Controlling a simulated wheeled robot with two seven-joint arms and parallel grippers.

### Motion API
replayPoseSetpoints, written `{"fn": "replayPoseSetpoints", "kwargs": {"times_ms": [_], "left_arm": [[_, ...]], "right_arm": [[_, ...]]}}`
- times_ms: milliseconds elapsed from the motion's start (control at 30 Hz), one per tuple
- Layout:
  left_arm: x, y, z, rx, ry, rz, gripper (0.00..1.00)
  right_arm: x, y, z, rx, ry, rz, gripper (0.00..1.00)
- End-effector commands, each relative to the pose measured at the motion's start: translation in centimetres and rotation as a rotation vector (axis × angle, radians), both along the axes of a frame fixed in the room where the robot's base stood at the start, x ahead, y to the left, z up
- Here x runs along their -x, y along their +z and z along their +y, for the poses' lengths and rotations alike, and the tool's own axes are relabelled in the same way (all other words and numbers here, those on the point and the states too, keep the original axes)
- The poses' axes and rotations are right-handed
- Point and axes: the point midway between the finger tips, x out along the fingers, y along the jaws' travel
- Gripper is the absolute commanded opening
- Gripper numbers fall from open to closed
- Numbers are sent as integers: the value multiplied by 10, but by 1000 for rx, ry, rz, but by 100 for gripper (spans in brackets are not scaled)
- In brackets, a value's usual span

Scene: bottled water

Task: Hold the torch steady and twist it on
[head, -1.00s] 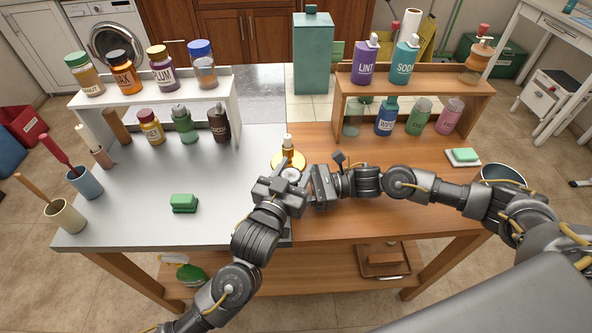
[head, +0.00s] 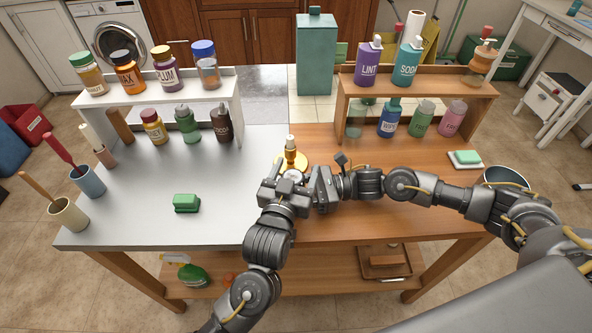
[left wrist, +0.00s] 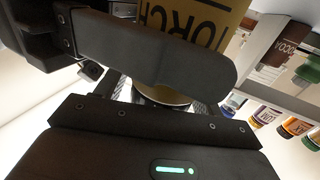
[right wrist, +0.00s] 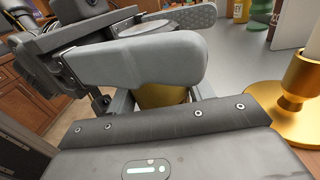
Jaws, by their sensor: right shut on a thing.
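The torch, tan-gold with dark letters reading TORCH, shows in the left wrist view (left wrist: 203,22) behind the near finger of my left gripper. A gold part of it also shows in the right wrist view (right wrist: 160,95). My right gripper (head: 318,188) is shut on the torch above the middle of the table. My left gripper (head: 278,192) is at the torch, close beside the right one. Its far finger is hidden, so its grip is unclear. In the head view the grippers cover most of the torch.
A gold candlestick (head: 291,156) with a pale candle stands just behind the grippers, close by in the right wrist view (right wrist: 300,88). A green sponge (head: 186,203) lies on the grey left half. Bottle shelves (head: 236,105) line the back. The wooden right front is clear.

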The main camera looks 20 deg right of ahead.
Motion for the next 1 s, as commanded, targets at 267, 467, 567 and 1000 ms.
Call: {"fn": "replayPoseSetpoints", "kwargs": {"times_ms": [267, 467, 567, 1000], "left_arm": [[1, -2, 1, -1, 1, 3, 69], [18, -3, 12, 1, 1, 6, 69], [36, -3, 23, 2, 1, 7, 69], [97, -2, 62, 0, 1, 2, 69]], "right_arm": [[0, -1, -1, 2, -2, 1, 32], [-1, -1, -1, 2, -3, 1, 32], [-1, -1, -1, 2, -3, 1, 32], [-1, -1, -1, 1, -3, 0, 32]]}}
